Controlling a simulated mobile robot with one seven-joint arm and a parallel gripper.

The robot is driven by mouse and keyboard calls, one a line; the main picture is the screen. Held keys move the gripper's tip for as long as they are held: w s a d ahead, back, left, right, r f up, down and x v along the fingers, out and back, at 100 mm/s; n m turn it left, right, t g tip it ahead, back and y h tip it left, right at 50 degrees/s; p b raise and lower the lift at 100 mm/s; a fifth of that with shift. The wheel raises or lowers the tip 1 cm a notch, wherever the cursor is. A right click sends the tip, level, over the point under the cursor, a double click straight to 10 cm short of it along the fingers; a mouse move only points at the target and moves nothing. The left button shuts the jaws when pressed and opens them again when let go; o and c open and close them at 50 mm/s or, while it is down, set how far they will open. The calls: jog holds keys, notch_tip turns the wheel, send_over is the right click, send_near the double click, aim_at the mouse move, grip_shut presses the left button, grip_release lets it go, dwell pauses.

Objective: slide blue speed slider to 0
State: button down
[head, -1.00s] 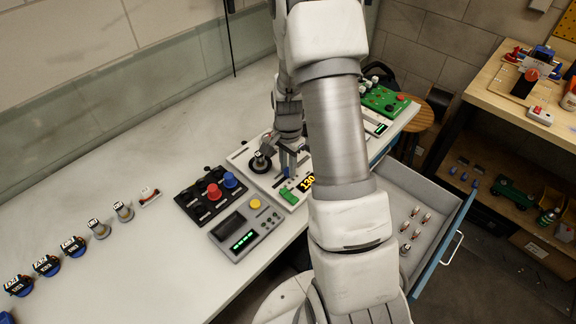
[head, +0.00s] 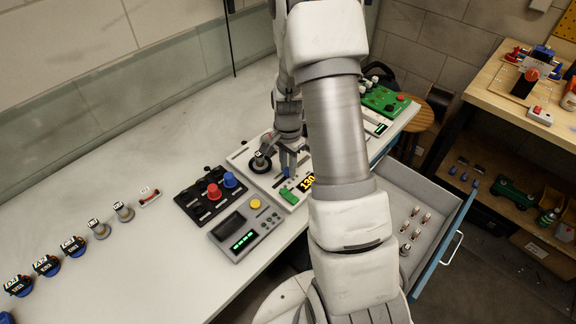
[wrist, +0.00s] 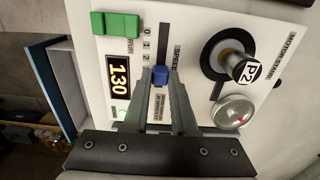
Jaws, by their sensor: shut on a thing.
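The blue speed slider (wrist: 160,74) sits in its slot on the white motor stand panel (wrist: 196,22), beside a scale marked 0, 1, 2 and further. My gripper (wrist: 162,82) is shut on the blue slider, one finger on each side. The slider stands below the printed 0, 1 and 2 in the wrist view; the lower part of the scale is hidden by a finger. The orange display (wrist: 120,79) reads 130. In the head view my gripper (head: 288,170) reaches down onto the panel, and the slider (head: 286,172) shows at its fingertips.
A green rocker switch (wrist: 116,24), a black dial with a P2 knob (wrist: 246,70) and a round gauge (wrist: 234,112) surround the slot. A black box with red and blue knobs (head: 208,198) and a grey meter (head: 246,228) stand close by. An open drawer (head: 436,190) is at right.

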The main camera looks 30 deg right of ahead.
aim_at(275, 187)
jog(key=shift+s+a+b, duration=0.1)
jog(key=shift+s+a, duration=0.2)
jog(key=shift+a, duration=0.5)
jog(key=shift+s+a+b, duration=0.1)
jog(key=shift+s+a, duration=0.15)
jog(key=shift+a, duration=0.6)
jog(key=shift+s+a+b, duration=0.1)
jog(key=shift+s+a, duration=0.2)
jog(key=shift+a, duration=0.5)
jog(key=c, duration=0.7)
grip_release()
jog(key=shift+a, duration=0.1)
